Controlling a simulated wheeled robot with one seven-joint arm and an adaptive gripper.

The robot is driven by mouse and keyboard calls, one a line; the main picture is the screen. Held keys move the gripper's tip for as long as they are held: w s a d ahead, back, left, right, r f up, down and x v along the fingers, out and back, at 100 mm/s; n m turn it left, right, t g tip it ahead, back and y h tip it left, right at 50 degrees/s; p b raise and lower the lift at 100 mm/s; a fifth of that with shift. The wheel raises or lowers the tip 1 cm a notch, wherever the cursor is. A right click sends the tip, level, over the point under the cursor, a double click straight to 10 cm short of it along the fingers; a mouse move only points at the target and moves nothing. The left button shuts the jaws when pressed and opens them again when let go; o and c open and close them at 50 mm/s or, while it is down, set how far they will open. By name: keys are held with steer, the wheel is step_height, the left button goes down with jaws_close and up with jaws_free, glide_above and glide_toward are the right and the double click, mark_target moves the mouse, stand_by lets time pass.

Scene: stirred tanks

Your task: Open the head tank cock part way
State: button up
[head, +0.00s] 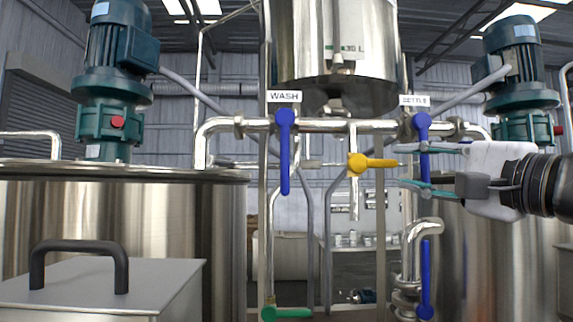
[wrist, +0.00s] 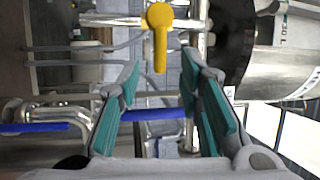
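The yellow cock handle (head: 372,162) sits on the short vertical pipe under the steel head tank (head: 338,40). It lies about level and points right, toward my gripper. My gripper (head: 402,167) comes in from the right, open and empty, with one finger above the other. The handle's free end is at the mouth of the gripper. In the wrist view the yellow handle (wrist: 160,45) points at the gap between my open fingers (wrist: 160,82), with space on both sides. I cannot tell whether its tip is past the fingertips.
Blue handles hang under the WASH sign (head: 284,150) and the SETTLE sign (head: 424,135), the latter just behind my fingers. Another blue handle (head: 426,280) is below right. A green handle (head: 290,313) is at the bottom. Motor-topped tanks stand on both sides.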

mark_target(388, 165)
steer(key=x, duration=0.6)
steer(key=shift+w+a+r, duration=0.1)
steer(key=shift+w, duration=0.1)
jaws_close()
